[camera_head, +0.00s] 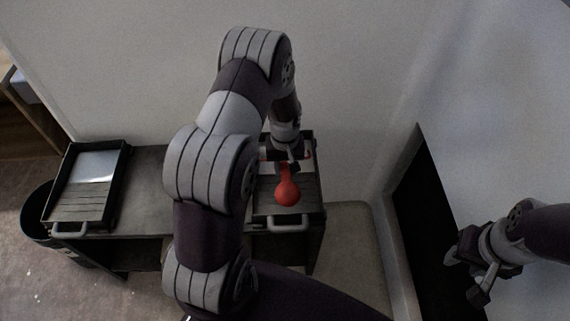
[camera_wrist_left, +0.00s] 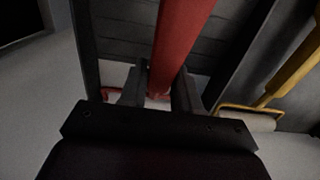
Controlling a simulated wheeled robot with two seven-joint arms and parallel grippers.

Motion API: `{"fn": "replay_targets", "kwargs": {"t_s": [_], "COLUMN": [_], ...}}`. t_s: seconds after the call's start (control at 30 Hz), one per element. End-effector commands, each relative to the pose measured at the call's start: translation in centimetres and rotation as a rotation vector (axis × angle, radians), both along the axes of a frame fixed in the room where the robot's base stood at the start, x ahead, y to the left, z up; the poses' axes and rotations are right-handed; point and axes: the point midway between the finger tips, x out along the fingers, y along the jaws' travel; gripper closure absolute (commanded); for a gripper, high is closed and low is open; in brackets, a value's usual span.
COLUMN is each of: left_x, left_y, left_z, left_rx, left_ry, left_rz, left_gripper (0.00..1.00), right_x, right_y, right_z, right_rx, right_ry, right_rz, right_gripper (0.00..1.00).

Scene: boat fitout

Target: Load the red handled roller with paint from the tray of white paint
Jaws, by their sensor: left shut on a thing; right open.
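The red handled roller (camera_head: 287,191) is in my left gripper (camera_head: 288,160), over the right-hand tray (camera_head: 312,205). In the left wrist view the red handle (camera_wrist_left: 181,42) runs up between the fingers of my left gripper (camera_wrist_left: 158,95), which are shut on it. A bit of its red wire frame shows beside the fingers; its roller head is mostly hidden, so I cannot tell whether it touches paint. The left-hand tray (camera_head: 82,204) holds a pale whitish pool (camera_head: 98,166). My right gripper (camera_head: 467,276) is open and empty at the far right.
Both trays sit on a dark cart (camera_head: 150,205), with bare top between them. A yellow handled roller (camera_wrist_left: 284,76) lies beside the right-hand tray in the left wrist view. A dark bucket (camera_head: 38,218) stands left of the cart. Walls are close behind and right.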

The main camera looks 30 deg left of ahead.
Motion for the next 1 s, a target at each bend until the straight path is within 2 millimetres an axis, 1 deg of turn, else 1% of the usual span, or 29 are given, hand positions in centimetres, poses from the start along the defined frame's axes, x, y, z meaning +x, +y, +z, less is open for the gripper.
{"fn": "replay_targets", "kwargs": {"t_s": [0.07, 0.17, 0.3, 0.8, 0.87, 1.0], "left_x": [-0.1, -0.1, -0.1, -0.1, -0.1, -0.1], "left_y": [0.0, 0.0, 0.0, 0.0, 0.0, 0.0], "left_z": [0.1, 1.1, 3.0, 9.0, 9.2, 8.9], "left_rx": [-0.001, -0.001, -0.001, 0.000, 0.000, 0.000], "left_ry": [0.004, 0.003, 0.003, 0.002, 0.002, 0.002], "left_rz": [0.000, 0.000, 0.000, 0.000, 0.000, 0.000], "left_gripper": [1.00, 1.00, 1.00, 1.00, 1.00, 1.00], "right_x": [0.0, 0.0, 0.0, 0.0, 0.0, 0.0], "right_y": [0.0, 0.0, 0.0, 0.0, 0.0, 0.0], "right_z": [0.2, 1.1, 2.9, 8.4, 8.5, 8.2], "right_rx": [0.000, 0.000, 0.000, 0.000, 0.000, 0.000], "right_ry": [0.000, 0.000, 0.000, 0.000, 0.000, 0.000], "right_rz": [0.000, 0.000, 0.000, 0.000, 0.000, 0.000], "right_gripper": [0.57, 0.57, 0.57, 0.57, 0.57, 0.57]}}
